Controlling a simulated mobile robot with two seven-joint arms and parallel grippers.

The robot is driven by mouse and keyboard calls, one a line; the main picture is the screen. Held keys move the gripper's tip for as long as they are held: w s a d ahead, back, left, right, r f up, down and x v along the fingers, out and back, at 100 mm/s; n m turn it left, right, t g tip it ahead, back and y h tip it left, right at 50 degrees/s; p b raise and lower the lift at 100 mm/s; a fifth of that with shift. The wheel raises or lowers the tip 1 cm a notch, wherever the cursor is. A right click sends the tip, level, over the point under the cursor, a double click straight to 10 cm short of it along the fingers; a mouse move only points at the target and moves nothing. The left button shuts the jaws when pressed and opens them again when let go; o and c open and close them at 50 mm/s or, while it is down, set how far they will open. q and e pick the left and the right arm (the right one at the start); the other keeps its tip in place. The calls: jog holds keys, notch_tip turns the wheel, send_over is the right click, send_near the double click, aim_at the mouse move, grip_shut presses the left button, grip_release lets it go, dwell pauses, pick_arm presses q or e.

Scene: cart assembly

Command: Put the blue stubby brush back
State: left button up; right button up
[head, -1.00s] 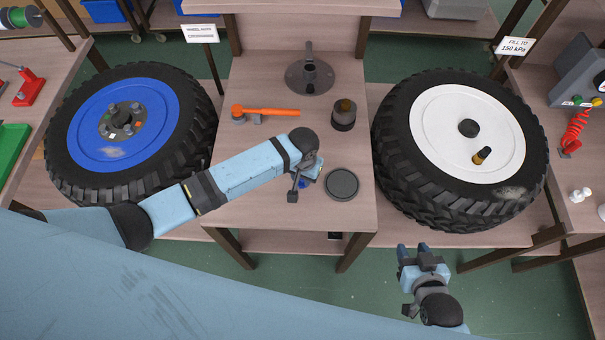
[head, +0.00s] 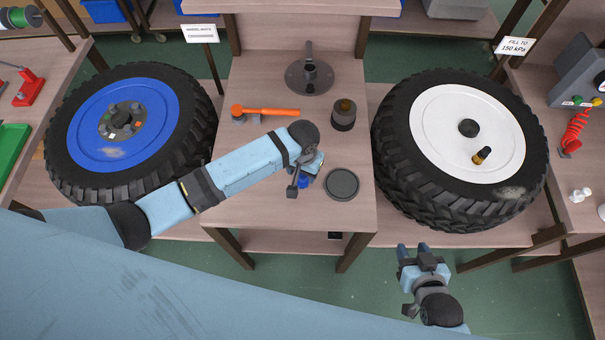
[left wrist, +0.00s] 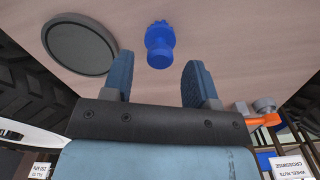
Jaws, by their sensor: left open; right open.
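The blue stubby brush (left wrist: 160,45) is on the wooden bench in the left wrist view, just beyond and between the fingertips, with a gap on both sides. In the head view only a little of the brush (head: 305,181) shows under my left gripper (head: 299,184). My left gripper, also in the left wrist view (left wrist: 160,75), is open and empty, close above the bench. A dark round dish (head: 342,184) lies right of the brush and also shows in the left wrist view (left wrist: 80,44). My right gripper (head: 422,257) is open and empty, in front of the bench's right side.
A blue-rimmed wheel (head: 90,140) lies left, a white-rimmed one (head: 440,120) right.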

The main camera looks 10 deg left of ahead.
pick_arm(q)
notch_tip(320, 180, up, 9)
jog(key=t+h, duration=0.4)
jog(key=t, duration=0.3)
send_near(303, 176)
jog(key=s+f, duration=0.1)
jog(key=s, duration=0.1)
jog(key=s+f, duration=0.2)
jog(key=shift+d+f, duration=0.2)
jog(key=shift+f, duration=0.05)
jog(key=s+a+t, duration=0.4)
jog(key=s+a, duration=0.2)
jog(key=a, duration=0.1)
jog(key=shift+s+r+m+y, duration=0.25)
jog(key=shift+r+m+y, duration=0.15)
jog(key=shift+r, duration=0.1)
jog(key=shift+a, duration=0.1)
jog(key=shift+c, duration=1)
